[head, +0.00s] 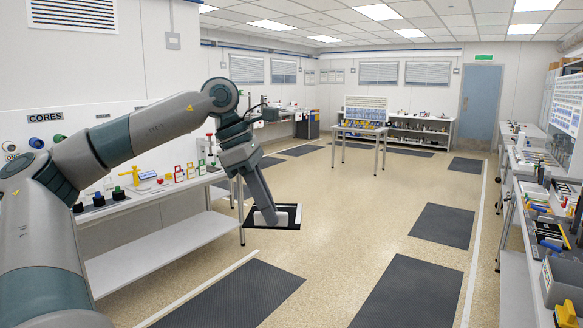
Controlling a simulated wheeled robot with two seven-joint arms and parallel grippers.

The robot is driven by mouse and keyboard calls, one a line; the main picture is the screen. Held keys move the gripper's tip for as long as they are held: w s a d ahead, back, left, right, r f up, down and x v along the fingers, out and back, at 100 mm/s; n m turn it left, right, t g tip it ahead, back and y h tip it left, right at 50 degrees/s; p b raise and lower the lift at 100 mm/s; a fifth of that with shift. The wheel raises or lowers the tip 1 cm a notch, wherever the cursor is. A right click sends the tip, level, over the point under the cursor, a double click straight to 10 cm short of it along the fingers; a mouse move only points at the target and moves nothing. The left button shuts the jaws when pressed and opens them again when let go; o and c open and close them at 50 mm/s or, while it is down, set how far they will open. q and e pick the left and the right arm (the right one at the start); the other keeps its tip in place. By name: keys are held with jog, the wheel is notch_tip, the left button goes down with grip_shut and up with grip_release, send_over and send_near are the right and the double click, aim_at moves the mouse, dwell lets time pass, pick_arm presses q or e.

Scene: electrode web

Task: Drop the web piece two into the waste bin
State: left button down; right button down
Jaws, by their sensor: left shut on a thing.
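My left gripper (272,218) hangs at the end of my left arm near the picture's middle, pointing down. It is shut on a dark flat sheet, the web piece (290,225), with a pale patch around the fingers. The piece is held in the air, in front of the floor as seen from here. My fingers hide part of it. My right gripper is out of the picture. I cannot pick out the waste bin for certain; a grey open container (562,278) stands at the right edge.
A white bench (150,197) with coloured-handled items runs along the left wall. A small table (360,131) with blue and yellow bins stands at the back. A crowded bench lines the right side. Dark mats (442,225) lie on the floor, and the middle floor is clear.

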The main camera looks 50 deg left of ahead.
pick_arm(q)
jog(key=w+d+f+m+g, duration=0.1)
jog(key=w+d+f+m, duration=0.15)
jog(key=f, duration=0.65)
jog(key=w+d+f+m+g+h, duration=0.1)
jog(key=d+f+m, duration=0.25)
jog(key=f, duration=0.45)
jog(key=w+d+f+m+g, duration=0.2)
jog(key=f+m, duration=0.2)
jog(key=f, duration=0.5)
jog(key=d+f+m+g+y, duration=0.1)
jog(key=d+f+m, duration=0.3)
jog(key=d, duration=0.4)
jog(key=w+d+f+m+g+y, duration=0.1)
jog(key=d+f+m, duration=0.4)
jog(key=d+m, duration=0.2)
jog(key=w+d+f+m+g+y, duration=0.1)
jog(key=d+f+m+y, duration=0.1)
jog(key=d+f+m, duration=0.3)
jog(key=d+m, duration=0.1)
jog(key=d, duration=0.3)
jog(key=shift+w+d+g, duration=0.25)
jog(key=shift+d+g, duration=0.1)
jog(key=shift+g, duration=0.05)
